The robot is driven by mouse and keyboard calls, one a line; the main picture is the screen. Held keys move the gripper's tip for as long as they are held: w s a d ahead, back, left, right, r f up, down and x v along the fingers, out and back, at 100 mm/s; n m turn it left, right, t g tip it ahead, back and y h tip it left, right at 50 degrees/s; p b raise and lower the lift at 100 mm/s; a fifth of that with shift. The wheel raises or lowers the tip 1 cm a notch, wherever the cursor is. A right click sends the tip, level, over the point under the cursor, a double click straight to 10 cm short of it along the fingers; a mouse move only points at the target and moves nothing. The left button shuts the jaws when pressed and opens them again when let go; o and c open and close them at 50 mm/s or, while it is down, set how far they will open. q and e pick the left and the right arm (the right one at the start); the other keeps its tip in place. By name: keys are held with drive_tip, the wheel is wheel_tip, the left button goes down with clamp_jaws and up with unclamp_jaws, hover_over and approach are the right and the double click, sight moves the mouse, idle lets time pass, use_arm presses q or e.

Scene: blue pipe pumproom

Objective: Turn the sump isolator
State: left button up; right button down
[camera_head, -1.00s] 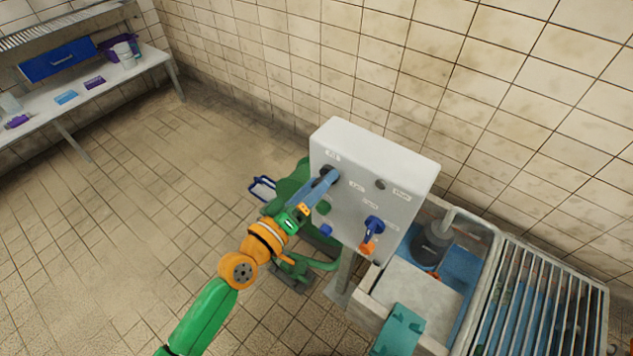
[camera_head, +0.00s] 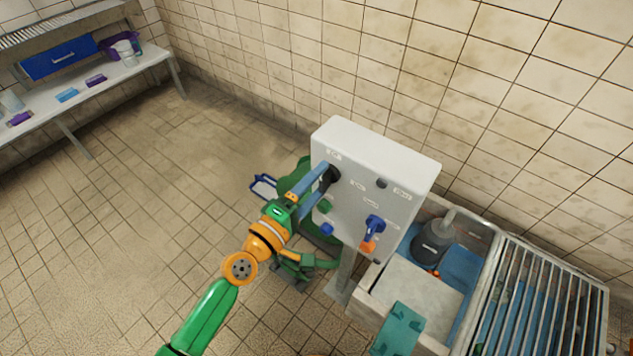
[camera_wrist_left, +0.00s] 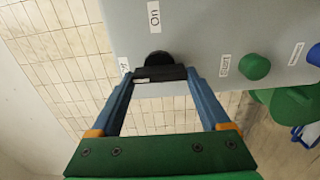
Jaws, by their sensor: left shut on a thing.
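The sump isolator, a black rotary knob (camera_head: 331,177) with a bar handle, is at the upper left of the grey control panel (camera_head: 345,217). It shows close up in the left wrist view (camera_wrist_left: 160,72), below an "On" label (camera_wrist_left: 154,13). My left gripper (camera_head: 323,183) comes in from the left and is shut on the knob's bar, with one blue finger at each end in the left wrist view (camera_wrist_left: 160,74). A second label beside the knob is partly hidden by a finger. My right gripper is not in view.
The panel also carries a green button (camera_wrist_left: 254,67), a blue button (camera_head: 326,229) and a blue-and-orange handle (camera_head: 373,228). A sink (camera_head: 420,290) with a dark pump (camera_head: 432,245) stands to its right.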

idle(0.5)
use_arm(q)
drive_tip(key=o, duration=1.2)
drive_tip(key=b+v, duration=0.1)
drive_tip(key=v, duration=0.6)
